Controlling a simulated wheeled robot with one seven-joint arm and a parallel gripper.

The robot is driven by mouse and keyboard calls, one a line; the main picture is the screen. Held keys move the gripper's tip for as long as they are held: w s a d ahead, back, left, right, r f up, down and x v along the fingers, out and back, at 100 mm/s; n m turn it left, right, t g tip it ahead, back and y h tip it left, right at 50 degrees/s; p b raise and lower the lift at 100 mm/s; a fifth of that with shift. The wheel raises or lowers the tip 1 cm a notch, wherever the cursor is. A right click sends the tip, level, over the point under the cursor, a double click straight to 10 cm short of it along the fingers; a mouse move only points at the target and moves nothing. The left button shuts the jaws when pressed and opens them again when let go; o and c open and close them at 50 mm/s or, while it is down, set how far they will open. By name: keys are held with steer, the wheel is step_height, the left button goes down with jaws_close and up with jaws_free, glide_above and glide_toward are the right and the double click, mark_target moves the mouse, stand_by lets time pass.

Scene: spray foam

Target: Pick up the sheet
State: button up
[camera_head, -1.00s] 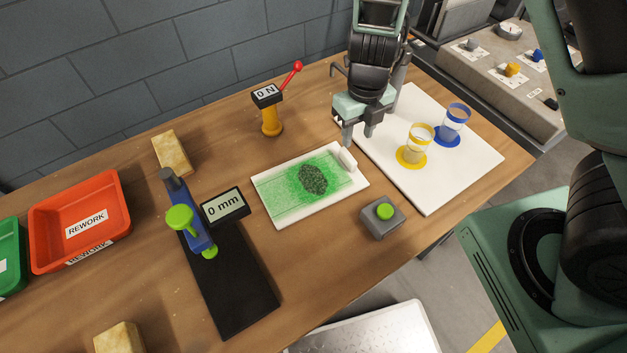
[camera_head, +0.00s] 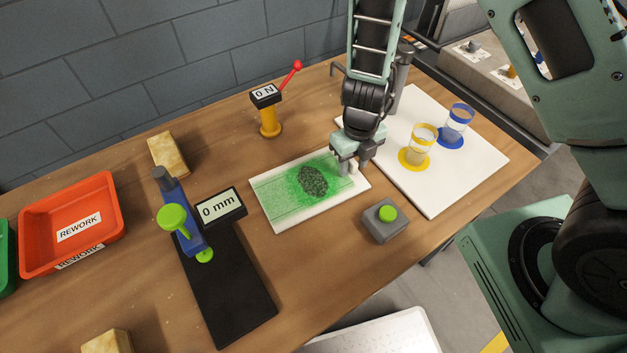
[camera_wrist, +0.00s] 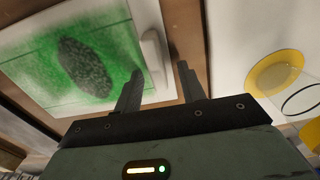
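The sheet (camera_head: 285,193) is a flat white board with a green sprayed face and a dark speckled oval patch. It lies on the wooden table, and a small white raised tab stands at its right end. The sheet also shows in the wrist view (camera_wrist: 40,50), with the white tab (camera_wrist: 153,60) near my fingers. My gripper (camera_head: 353,172) is above the right end of the sheet, by the tab. In the wrist view its two fingers (camera_wrist: 160,85) are apart, with nothing clearly held between them. The head view partly hides the tab behind the gripper.
A white board with yellow (camera_head: 416,157) and blue (camera_head: 455,130) ringed cups lies to the right. A grey box with a green button (camera_head: 387,213) is in front. A 0 mm gauge (camera_head: 222,207), a 0 N lever post (camera_head: 269,118) and a red REWORK tray (camera_head: 110,225) stand around.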

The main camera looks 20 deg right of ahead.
jaws_close()
steer(key=shift+r, duration=0.1)
